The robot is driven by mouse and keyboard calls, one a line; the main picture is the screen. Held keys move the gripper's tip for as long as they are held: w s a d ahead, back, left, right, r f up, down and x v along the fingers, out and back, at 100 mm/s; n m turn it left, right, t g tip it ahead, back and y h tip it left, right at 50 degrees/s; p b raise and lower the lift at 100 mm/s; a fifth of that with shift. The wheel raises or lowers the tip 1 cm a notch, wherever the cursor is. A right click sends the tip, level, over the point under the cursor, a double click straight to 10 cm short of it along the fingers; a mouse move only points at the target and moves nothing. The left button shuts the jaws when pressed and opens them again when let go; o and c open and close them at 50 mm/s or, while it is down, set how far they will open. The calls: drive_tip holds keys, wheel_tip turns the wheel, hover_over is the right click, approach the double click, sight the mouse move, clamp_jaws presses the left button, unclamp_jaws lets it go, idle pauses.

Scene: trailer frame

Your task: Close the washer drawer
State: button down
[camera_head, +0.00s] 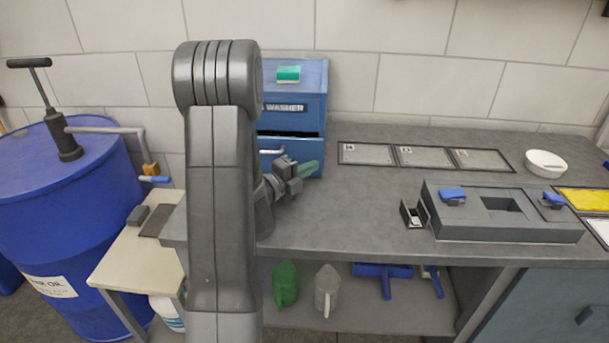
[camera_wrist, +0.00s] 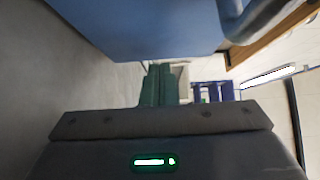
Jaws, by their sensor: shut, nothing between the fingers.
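The blue drawer cabinet (camera_head: 290,112) stands at the back left of the grey bench, against the wall, with a label plate on its upper front. A lower blue drawer (camera_head: 312,146) has a pale handle (camera_head: 272,151), and a dark gap shows above its front. I cannot tell how far it stands out. My gripper (camera_head: 308,169) is in front of the drawer's right part, its green fingers shut and empty. In the wrist view the gripper (camera_wrist: 158,84) points past a large blue face (camera_wrist: 140,28), probably the drawer. Contact cannot be told. My arm hides the cabinet's left side.
A green block (camera_head: 288,74) lies on the cabinet. Flat marked trays (camera_head: 425,157), a white bowl (camera_head: 545,163) and a grey fixture (camera_head: 500,228) sit on the bench right of my gripper. A blue oil drum (camera_head: 75,215) stands left. The bench middle is clear.

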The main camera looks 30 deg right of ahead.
sight(305, 159)
drive_tip(key=shift+w+d, duration=0.2)
drive_tip(key=shift+w, duration=0.05)
drive_tip(key=w+d, duration=0.1)
drive_tip(key=w+d+p, duration=0.1)
drive_tip(key=w, duration=0.1)
drive_tip(key=shift+w, duration=0.15)
drive_tip(key=shift+w+r, duration=0.2)
idle(0.4)
